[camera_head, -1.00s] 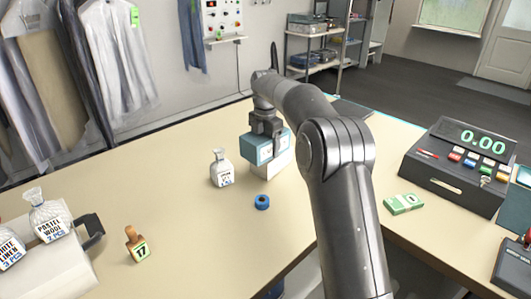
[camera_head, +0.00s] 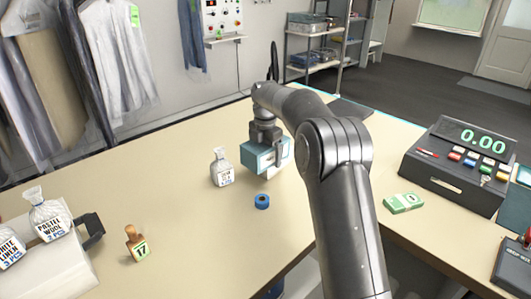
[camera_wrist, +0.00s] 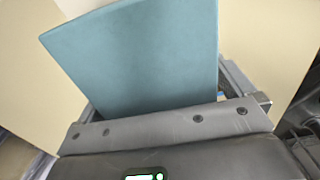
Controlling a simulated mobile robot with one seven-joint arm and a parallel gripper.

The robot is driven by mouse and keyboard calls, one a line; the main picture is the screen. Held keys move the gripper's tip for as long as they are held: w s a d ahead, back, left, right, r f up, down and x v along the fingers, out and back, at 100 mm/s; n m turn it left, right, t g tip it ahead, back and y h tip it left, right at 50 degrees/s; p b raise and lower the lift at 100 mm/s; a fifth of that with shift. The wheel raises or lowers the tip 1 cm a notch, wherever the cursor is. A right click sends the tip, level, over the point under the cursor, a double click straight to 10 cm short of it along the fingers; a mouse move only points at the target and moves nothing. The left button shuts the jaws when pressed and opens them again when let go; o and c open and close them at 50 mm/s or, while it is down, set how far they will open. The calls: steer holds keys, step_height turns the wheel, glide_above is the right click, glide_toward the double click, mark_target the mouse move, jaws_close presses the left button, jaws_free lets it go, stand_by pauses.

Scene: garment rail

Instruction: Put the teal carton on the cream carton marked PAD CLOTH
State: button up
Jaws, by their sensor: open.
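The teal carton (camera_head: 250,158) stands between the fingers of my gripper (camera_head: 266,155) in the head view. Its flat teal face (camera_wrist: 140,55) fills the middle of the wrist view. My jaws are open, with a finger showing in front of the carton in the head view. The cream carton (camera_head: 270,173) shows only as a pale strip below and right of the teal carton; its marking is hidden. The teal carton appears low over or on the cream one, but I cannot tell whether they touch.
A stamp (camera_head: 136,243) and labelled bags (camera_head: 47,219) are at left. A green-white pack (camera_head: 403,203) and cash register (camera_head: 458,165) are at right.

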step_height(320, 180, up, 12)
steer(key=shift+r, duration=0.1)
steer(key=shift+s+d+r, duration=0.15)
steer(key=shift+s+r, duration=0.05)
steer(key=shift+r, duration=0.2)
steer(key=s+d+r+m+t, duration=0.1)
steer(key=s+d+r+m, duration=0.25)
steer(key=s, duration=0.25)
steer(key=s+d+r+m+t, duration=0.1)
steer(key=s+d+r+m, duration=0.15)
steer(key=s+m, duration=0.35)
steer(key=s+d+r+m+t, duration=0.1)
steer(key=s+d+r+m, duration=0.2)
steer(key=s, duration=0.4)
steer(key=s+d+f+m+t, duration=0.1)
steer(key=s+f+m, duration=0.3)
steer(key=s, duration=0.4)
steer(key=s+d+f+m, duration=0.4)
steer(key=s+m, duration=0.1)
steer(key=s, duration=0.3)
steer(key=s+d+f+m+t, duration=0.1)
steer(key=s+d+f+m, duration=0.2)
steer(key=s, duration=0.5)
steer(key=shift+s+f+m+t, duration=0.25)
steer(key=shift+f+m, duration=0.55)
steer(key=shift+m, duration=0.45)
